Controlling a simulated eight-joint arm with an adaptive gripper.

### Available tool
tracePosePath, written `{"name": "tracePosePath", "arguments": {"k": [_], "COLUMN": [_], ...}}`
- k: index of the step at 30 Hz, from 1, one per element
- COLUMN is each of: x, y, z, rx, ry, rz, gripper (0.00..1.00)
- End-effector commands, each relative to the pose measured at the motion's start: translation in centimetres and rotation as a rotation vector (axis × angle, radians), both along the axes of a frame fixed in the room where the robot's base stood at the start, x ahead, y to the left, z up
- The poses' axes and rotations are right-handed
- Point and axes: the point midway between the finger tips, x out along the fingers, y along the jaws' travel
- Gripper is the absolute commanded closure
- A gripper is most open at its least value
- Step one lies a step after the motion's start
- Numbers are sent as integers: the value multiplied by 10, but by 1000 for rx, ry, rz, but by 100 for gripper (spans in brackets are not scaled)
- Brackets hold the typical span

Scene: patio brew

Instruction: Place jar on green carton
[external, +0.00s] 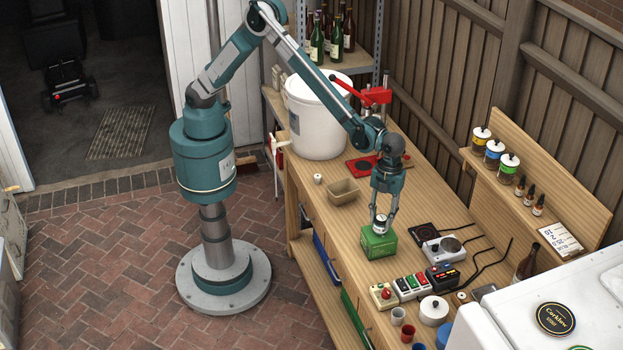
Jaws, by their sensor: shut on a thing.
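The jar (381,225) is small and pale, with part of it hidden by the fingers. My gripper (382,218) points down and is shut on the jar. The green carton (378,246) stands on the wooden bench directly below the jar. The jar appears at the carton's top face; I cannot tell whether its base touches it or hangs just above.
A white bucket (318,120) and red press (376,97) stand behind. Lidded jars (494,150) line the shelf.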

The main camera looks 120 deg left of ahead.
Motion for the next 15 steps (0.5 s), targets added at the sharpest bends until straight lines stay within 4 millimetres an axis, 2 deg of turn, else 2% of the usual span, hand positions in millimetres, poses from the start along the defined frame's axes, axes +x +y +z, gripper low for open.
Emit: {"name": "tracePosePath", "arguments": {"k": [15], "x": [0], "y": [0], "z": [-8], "rx": [0], "ry": [0], "rz": [0], "gripper": [84]}}
